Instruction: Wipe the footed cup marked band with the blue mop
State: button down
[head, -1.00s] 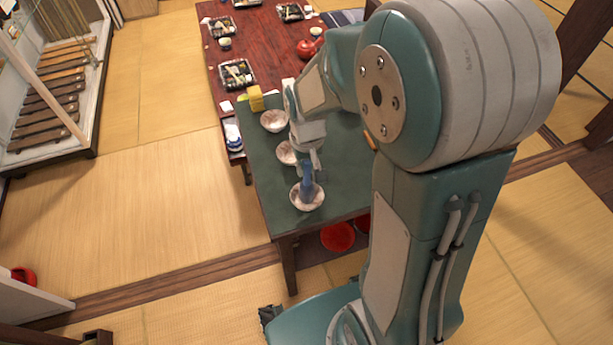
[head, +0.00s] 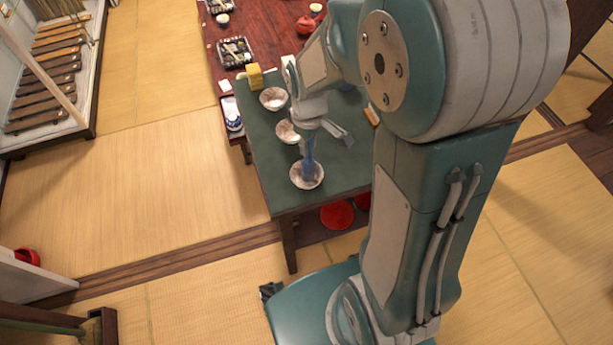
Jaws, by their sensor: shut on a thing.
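Several pale, speckled cups or bowls stand in a row along the left side of the green tabletop (head: 335,178): a far one (head: 274,99), a middle one (head: 288,132) and a near one (head: 306,175). Band marks and feet are too small to make out, so I cannot tell which is the marked cup. My gripper (head: 309,138) is shut on the blue mop (head: 308,164), above the near cup. The mop points down, and its lower end is at the inside of the near cup; contact is not clear. My wrist hides part of the tabletop.
A yellow block (head: 254,76) stands at the green top's far left corner. Beyond is a dark red table with a food tray (head: 235,52) and a red teapot (head: 305,25). Red round things (head: 337,214) sit below the table. Tatami on the left is clear.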

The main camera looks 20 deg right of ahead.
jog(key=m, duration=0.7)
jog(key=shift+a, duration=0.2)
jog(key=m, duration=0.6)
jog(key=shift+w+a+m, duration=0.1)
jog(key=shift+a+m, duration=0.1)
jog(key=shift+m, duration=0.2)
jog(key=n, duration=0.7)
jog(key=shift+s+d, duration=0.1)
jog(key=shift+s, duration=0.15)
jog(key=n, duration=0.7)
jog(key=shift+s+d, duration=0.15)
